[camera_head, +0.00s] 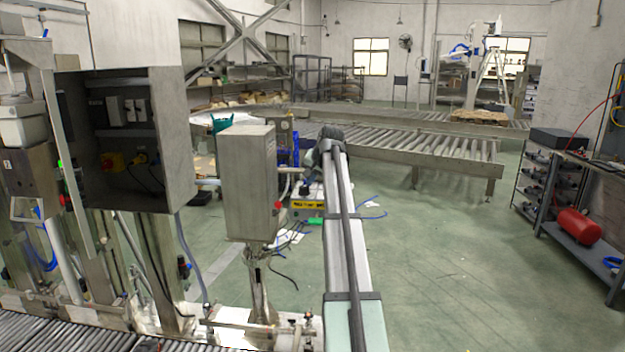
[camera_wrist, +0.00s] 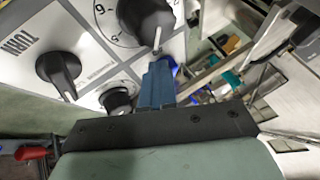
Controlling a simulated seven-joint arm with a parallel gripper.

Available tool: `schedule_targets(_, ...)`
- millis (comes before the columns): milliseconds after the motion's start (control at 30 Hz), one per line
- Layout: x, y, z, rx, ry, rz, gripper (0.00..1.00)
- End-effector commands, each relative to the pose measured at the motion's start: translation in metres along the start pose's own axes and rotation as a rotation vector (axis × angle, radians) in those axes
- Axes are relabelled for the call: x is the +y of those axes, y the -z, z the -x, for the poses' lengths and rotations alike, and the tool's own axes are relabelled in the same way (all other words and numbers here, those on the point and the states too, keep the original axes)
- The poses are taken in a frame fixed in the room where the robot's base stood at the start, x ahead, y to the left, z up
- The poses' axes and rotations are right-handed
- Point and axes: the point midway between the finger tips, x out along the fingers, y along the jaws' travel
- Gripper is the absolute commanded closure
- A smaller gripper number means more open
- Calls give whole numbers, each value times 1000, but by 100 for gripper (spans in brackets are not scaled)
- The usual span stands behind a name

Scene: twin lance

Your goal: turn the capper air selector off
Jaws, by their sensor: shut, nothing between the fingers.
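In the wrist view a light panel carries several black knobs. A large knob (camera_wrist: 146,18) with a white pointer line sits in a numbered dial at the top. A black selector knob (camera_wrist: 62,72) sits at the left beside the printed word "TURN". A smaller knob (camera_wrist: 118,98) sits below, partly cut off by my gripper. I cannot read which one is the capper air selector. My gripper (camera_wrist: 158,68) is shut and empty, its blue fingers close to the panel just below the large knob. Whether they touch it is unclear. In the head view the fingers are hidden beyond my arm.
A grey metal box (camera_head: 250,183) on a post stands left of my arm, with a red button on its side. An open dark cabinet (camera_head: 130,140) is farther left. Roller conveyors (camera_head: 400,160) lie behind. The green floor at right is clear up to a bench (camera_head: 590,245).

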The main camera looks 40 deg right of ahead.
Motion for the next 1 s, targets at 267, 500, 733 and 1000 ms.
schedule_targets(267,-4,-3,-1,-4,4,2,100)
schedule_targets(500,-4,-3,-1,-5,6,2,100)
schedule_targets(733,-5,-4,-1,-6,7,3,100)
schedule_targets(1000,-6,-9,2,-6,8,3,100)
